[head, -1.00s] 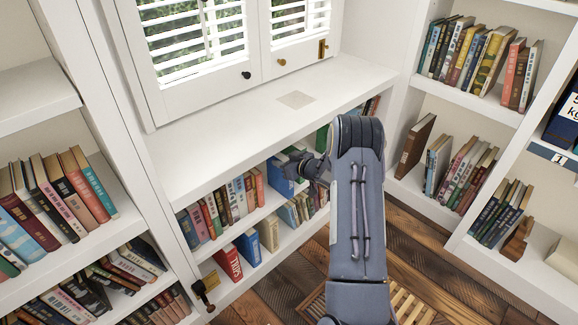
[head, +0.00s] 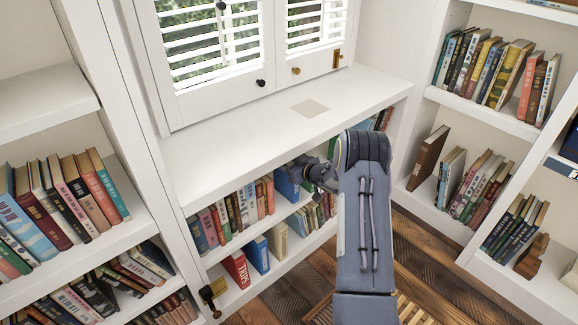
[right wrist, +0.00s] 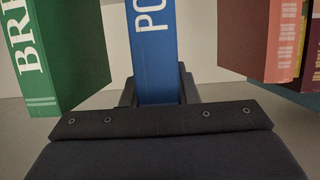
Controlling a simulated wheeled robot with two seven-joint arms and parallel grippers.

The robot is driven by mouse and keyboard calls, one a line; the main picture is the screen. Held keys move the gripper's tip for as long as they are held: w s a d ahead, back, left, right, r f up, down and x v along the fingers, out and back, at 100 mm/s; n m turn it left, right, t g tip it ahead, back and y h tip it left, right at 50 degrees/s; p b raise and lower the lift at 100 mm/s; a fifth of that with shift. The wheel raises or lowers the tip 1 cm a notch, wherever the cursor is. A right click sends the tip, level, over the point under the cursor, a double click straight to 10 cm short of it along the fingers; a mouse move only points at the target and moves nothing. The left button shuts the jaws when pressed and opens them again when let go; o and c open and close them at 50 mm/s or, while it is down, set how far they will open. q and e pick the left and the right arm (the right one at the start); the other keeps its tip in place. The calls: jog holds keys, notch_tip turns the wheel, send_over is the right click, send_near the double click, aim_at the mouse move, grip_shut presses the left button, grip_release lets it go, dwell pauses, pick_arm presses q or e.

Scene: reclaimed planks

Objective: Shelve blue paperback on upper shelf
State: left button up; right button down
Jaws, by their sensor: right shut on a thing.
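The blue paperback (head: 287,184) stands upright on the upper shelf of the low bookcase under the window. My right gripper (head: 312,176) reaches in from the right at its side. In the right wrist view the blue spine with white letters (right wrist: 154,45) stands between the fingers, and my right gripper (right wrist: 157,95) is shut on it. A green book (right wrist: 50,55) is to its left and a reddish-brown book (right wrist: 235,40) to its right, both with gaps to the blue one. Its lower end is hidden by the gripper. My left gripper is not in view.
The upper shelf row (head: 240,208) is full of books left of the blue one. The lower shelf holds a red book (head: 237,268), another blue book (head: 258,254) and a tan book (head: 278,240). The white counter (head: 240,155) overhangs the shelves. Tall bookcases stand both sides.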

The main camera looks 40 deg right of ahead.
jog(key=shift+f, duration=0.15)
jog(key=c, duration=1.1)
grip_release()
jog(key=shift+c, duration=0.2)
jog(key=shift+o, duration=0.5)
jog(key=shift+s, duration=0.1)
jog(key=p+v, duration=0.1)
jog(key=v, duration=0.6)
jog(key=shift+s, duration=0.3)
